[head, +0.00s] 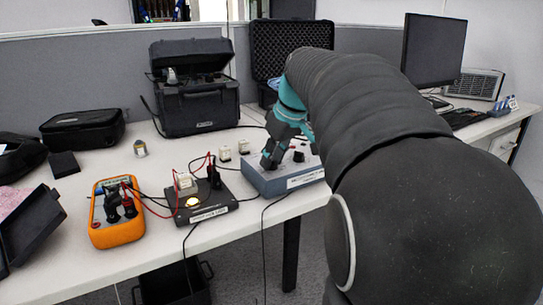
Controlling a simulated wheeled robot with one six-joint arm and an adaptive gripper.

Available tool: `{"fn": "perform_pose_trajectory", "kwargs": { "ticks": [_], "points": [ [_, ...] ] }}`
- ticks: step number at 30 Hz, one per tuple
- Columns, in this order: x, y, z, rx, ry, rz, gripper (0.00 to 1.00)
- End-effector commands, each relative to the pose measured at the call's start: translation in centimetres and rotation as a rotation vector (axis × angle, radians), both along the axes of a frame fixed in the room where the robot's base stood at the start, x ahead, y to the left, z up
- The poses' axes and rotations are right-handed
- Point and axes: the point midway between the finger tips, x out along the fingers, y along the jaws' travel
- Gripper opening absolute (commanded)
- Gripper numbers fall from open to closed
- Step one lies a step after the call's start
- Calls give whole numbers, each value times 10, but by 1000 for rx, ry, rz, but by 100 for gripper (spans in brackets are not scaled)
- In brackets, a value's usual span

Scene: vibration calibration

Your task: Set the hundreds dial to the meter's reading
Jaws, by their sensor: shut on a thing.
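The blue-grey dial box (285,183) stands on the table, with a white label on its front. My gripper (271,161) reaches down onto the left part of its top and is shut on a dial there, which the fingers mostly hide. Another dark dial (299,157) shows just right of the fingers. The dial markings are too small to read. The orange meter (117,230) lies on the table at the left with black and red leads plugged in. Its reading cannot be made out from here.
A dark unit (205,207) with a lit round lamp and red and black wires sits between meter and box. Small white blocks (225,154) stand behind it. An open black case (197,105) is farther back. My arm covers the right side.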

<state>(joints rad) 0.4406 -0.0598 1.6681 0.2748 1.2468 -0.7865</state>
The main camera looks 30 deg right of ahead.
Motion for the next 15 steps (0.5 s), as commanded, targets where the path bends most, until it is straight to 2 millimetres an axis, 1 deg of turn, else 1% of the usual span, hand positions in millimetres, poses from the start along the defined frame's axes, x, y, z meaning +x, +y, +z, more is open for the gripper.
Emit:
{"fn": "perform_pose_trajectory", "kwargs": {
  "ticks": [9, 10, 11, 12, 15],
  "points": [
    [0, 0, -1, 0, 1, 1, 0],
    [0, 0, -1, 1, 1, 0, 36],
    [0, 0, -1, 1, 1, 0, 43],
    [0, 0, -1, 1, 1, 0, 53],
    [0, 0, -1, 0, 1, 0, 53]
  ]
}}
